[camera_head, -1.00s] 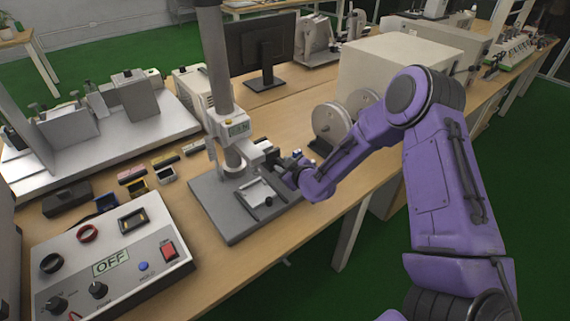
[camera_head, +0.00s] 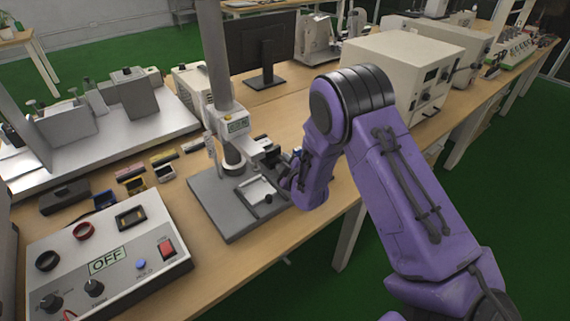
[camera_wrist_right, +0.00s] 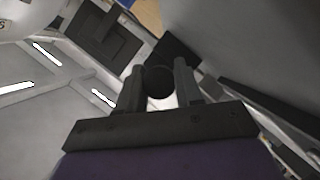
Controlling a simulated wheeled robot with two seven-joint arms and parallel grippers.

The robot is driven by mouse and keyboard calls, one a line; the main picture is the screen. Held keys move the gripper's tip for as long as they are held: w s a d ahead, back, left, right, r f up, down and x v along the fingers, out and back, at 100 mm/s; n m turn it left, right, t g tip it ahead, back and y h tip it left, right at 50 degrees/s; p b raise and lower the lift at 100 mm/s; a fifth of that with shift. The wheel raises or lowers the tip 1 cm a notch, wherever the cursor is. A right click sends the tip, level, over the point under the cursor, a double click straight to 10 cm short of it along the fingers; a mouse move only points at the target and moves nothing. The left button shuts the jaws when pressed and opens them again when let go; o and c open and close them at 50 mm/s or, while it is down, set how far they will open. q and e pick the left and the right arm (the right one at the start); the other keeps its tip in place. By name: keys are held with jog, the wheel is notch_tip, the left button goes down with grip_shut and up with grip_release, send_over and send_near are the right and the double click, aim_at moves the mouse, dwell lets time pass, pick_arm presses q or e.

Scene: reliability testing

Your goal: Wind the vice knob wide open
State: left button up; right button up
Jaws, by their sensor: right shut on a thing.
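In the right wrist view, the round black vice knob (camera_wrist_right: 159,82) sits between the two dark fingers of my right gripper (camera_wrist_right: 160,92), which is shut on it. In the head view my right gripper (camera_head: 273,160) is at the right side of the stand's grey column, above its base plate; the gripped knob is largely hidden there by the gripper and wrist. How far the vice is open cannot be told. My left gripper is not in view.
The test stand (camera_head: 232,120) rises from a grey base plate (camera_head: 222,215) bearing a small silver block with a dark knob (camera_head: 268,199). A control box (camera_head: 120,255) reading OFF stands front left. A monitor (camera_head: 262,48) and a beige instrument (camera_head: 400,70) stand behind.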

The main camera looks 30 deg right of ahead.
jog(key=shift+w+r, duration=0.1)
jog(key=shift+r, duration=0.05)
jog(key=o, duration=1)
jog(key=b+v, duration=0.1)
jog(key=v, duration=0.8)
jog(key=shift+s+a, duration=0.15)
jog(key=shift+s, duration=0.1)
jog(key=shift+s+r, duration=0.1)
jog(key=shift+s, duration=0.4)
jog(key=shift+r, duration=0.1)
